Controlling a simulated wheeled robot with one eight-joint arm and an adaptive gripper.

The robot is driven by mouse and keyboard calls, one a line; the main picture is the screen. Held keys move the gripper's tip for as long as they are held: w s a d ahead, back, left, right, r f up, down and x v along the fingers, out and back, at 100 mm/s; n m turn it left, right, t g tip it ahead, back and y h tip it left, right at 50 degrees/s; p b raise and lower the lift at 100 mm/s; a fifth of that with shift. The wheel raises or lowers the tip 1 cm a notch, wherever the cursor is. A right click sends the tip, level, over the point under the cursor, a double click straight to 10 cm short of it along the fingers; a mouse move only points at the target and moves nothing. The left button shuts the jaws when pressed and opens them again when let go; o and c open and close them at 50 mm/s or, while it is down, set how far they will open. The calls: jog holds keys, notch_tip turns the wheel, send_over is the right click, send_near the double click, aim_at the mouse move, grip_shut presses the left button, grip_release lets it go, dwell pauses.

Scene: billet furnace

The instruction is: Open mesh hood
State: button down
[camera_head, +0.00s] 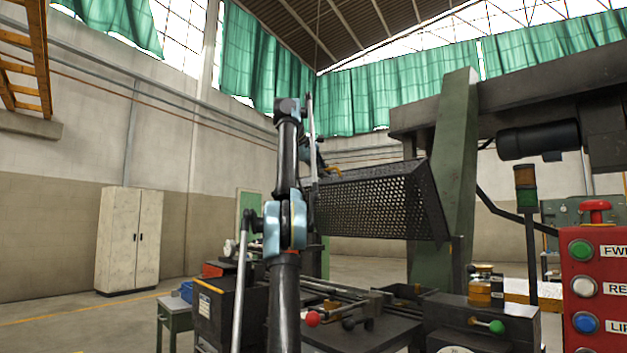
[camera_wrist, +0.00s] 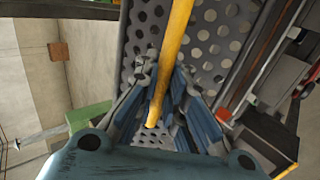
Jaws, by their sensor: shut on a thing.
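The mesh hood (camera_head: 385,205) is a dark perforated metal guard. In the head view it stands tilted above the machine bed, with an open gap beneath its lower edge. Its yellow handle (camera_head: 333,171) shows at its upper left, partly hidden by my arm. In the wrist view the yellow handle (camera_wrist: 178,32) runs down between the fingers of my gripper (camera_wrist: 163,78), which is shut on it. The perforated hood (camera_wrist: 215,35) fills the background behind the fingers. In the head view my gripper is mostly hidden behind my arm.
A green post (camera_head: 457,150) stands right beside the hood. A red button panel (camera_head: 595,270) is at the right edge. Levers with red (camera_head: 313,319) and green (camera_head: 497,327) knobs stick out in front. A pale cabinet (camera_head: 128,240) stands at the left, with free floor nearby.

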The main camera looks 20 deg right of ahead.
jog(key=shift+s+d+r, duration=0.1)
jog(key=shift+d+r, duration=0.1)
jog(key=shift+d, duration=0.05)
dwell(0.3)
jog(key=c, duration=1.9)
grip_release()
jog(key=shift+s, duration=0.15)
jog(key=shift+c, duration=0.2)
jog(key=shift+a, duration=0.1)
